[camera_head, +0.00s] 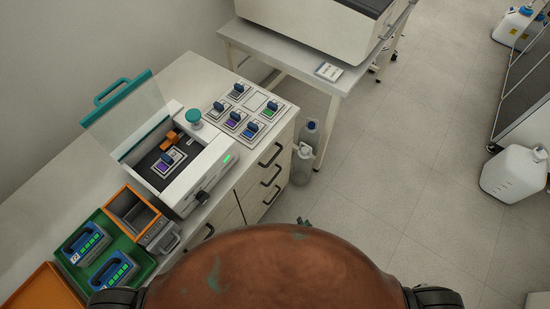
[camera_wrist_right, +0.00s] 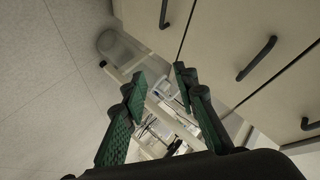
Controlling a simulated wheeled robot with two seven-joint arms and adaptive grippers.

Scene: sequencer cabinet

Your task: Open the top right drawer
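The cabinet's right column (camera_head: 285,140) has a stack of drawers with dark bar handles. The top right drawer's handle (camera_head: 271,154) is the uppermost, and that drawer looks shut. My right gripper (camera_head: 303,223) shows only as small green fingertips past my brown body, in front of and below the drawer handles. In the right wrist view the right gripper (camera_wrist_right: 159,78) has its green fingers spread, with nothing between them. Dark handles (camera_wrist_right: 258,58) on pale fronts lie to the right, apart from the fingers; which drawer each belongs to is unclear. My left gripper is out of view.
On the worktop stand a white sequencer (camera_head: 205,173) with a raised lid, a tray of cartridges (camera_head: 262,101), a green tray (camera_head: 143,262) and an orange bin. Bottles (camera_head: 302,165) stand on the floor beyond the cabinet's right end. Open floor lies to the right.

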